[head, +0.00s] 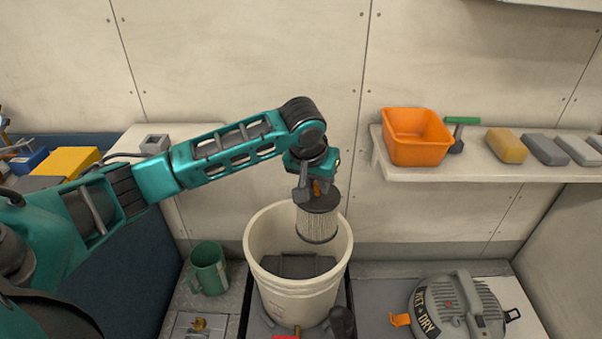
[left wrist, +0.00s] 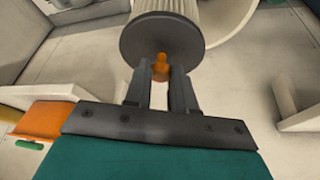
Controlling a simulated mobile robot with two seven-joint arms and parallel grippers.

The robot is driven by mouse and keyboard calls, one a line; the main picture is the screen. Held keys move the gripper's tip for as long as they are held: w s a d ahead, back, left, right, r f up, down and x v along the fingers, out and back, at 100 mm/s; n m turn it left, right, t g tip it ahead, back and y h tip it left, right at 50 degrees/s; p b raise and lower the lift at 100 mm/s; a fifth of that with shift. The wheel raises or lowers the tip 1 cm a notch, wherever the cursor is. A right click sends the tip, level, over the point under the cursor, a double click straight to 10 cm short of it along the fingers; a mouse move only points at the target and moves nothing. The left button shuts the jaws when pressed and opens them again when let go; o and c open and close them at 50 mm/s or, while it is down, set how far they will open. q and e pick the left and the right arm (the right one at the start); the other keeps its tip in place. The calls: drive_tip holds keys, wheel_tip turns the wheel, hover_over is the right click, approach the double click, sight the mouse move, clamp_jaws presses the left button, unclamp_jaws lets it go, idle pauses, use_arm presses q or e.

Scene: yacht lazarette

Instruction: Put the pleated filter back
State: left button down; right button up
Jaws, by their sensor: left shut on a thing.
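The pleated filter (head: 318,219) is a pale ribbed cylinder with dark end caps. My left gripper (head: 314,187) is shut on its orange knob and holds it upright over the mouth of the cream bucket (head: 300,296). In the left wrist view, the left gripper's fingers (left wrist: 161,80) close around the orange knob, with the filter (left wrist: 165,30) beyond them. A dark shape lies inside the bucket; its details are unclear. The grey vacuum lid (head: 456,308), marked "WET & DRY", lies right of the bucket. My right gripper is not in view.
A green mug (head: 209,269) stands left of the bucket. A shelf (head: 480,172) on the right wall holds an orange bin (head: 416,136), a green-handled tool (head: 459,130) and several blocks. A blue box and a yellow box (head: 67,161) sit at far left.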

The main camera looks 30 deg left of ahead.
use_arm(q)
drive_tip(key=w+a+f+n, duration=0.1)
drive_tip(key=w+a+f, duration=0.3)
drive_tip(key=a, duration=0.4)
wheel_tip(320, 180, down, 23)
drive_tip(key=b, duration=1.4)
drive_tip(key=shift+d+y+b, duration=0.2)
drive_tip(key=shift+y+b, duration=0.1)
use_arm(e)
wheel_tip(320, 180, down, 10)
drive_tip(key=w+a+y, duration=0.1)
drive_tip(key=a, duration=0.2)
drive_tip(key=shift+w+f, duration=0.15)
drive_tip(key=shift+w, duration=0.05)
use_arm(q)
drive_tip(key=shift+r, duration=0.1)
